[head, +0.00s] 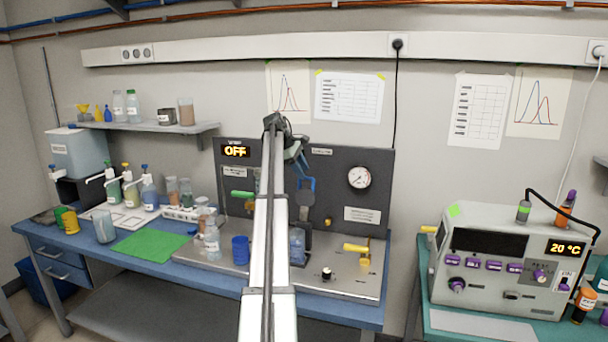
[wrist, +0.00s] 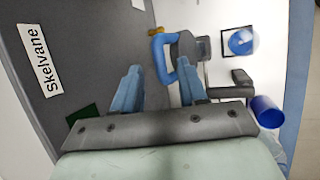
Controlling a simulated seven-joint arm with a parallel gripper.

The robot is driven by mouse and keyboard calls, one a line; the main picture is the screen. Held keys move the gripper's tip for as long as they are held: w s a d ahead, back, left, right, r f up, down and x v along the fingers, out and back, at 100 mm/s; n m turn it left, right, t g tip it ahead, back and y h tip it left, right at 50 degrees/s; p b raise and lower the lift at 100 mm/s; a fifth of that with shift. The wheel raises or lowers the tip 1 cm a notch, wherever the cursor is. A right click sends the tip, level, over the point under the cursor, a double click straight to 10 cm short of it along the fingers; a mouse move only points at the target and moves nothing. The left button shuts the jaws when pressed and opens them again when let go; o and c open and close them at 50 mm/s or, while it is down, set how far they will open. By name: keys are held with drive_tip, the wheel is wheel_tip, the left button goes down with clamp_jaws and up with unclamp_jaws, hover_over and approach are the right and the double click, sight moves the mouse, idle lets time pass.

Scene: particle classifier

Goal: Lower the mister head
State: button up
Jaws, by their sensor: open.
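The mister head, a dark block with a blue loop handle, sits on the front of the grey panel in the head view; I take the blue loop (head: 307,184) and dark block (head: 305,199) as its parts. In the wrist view the blue loop (wrist: 160,58) and dark block (wrist: 185,46) lie just beyond my fingertips. My gripper (wrist: 160,84) is open and empty, with one finger on each side of the loop's line. In the head view my gripper (head: 299,158) is up by the panel, just above the loop, and partly hidden by my arm.
A clear vessel (head: 297,246) stands below the mister head. A blue cup (head: 240,249) stands left of my arm and shows in the wrist view (wrist: 266,111). The panel (head: 342,155) stands close behind. Yellow-handled valve (head: 357,248) is at right.

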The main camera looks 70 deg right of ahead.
drive_tip(key=shift+x, duration=1.25)
clamp_jaws()
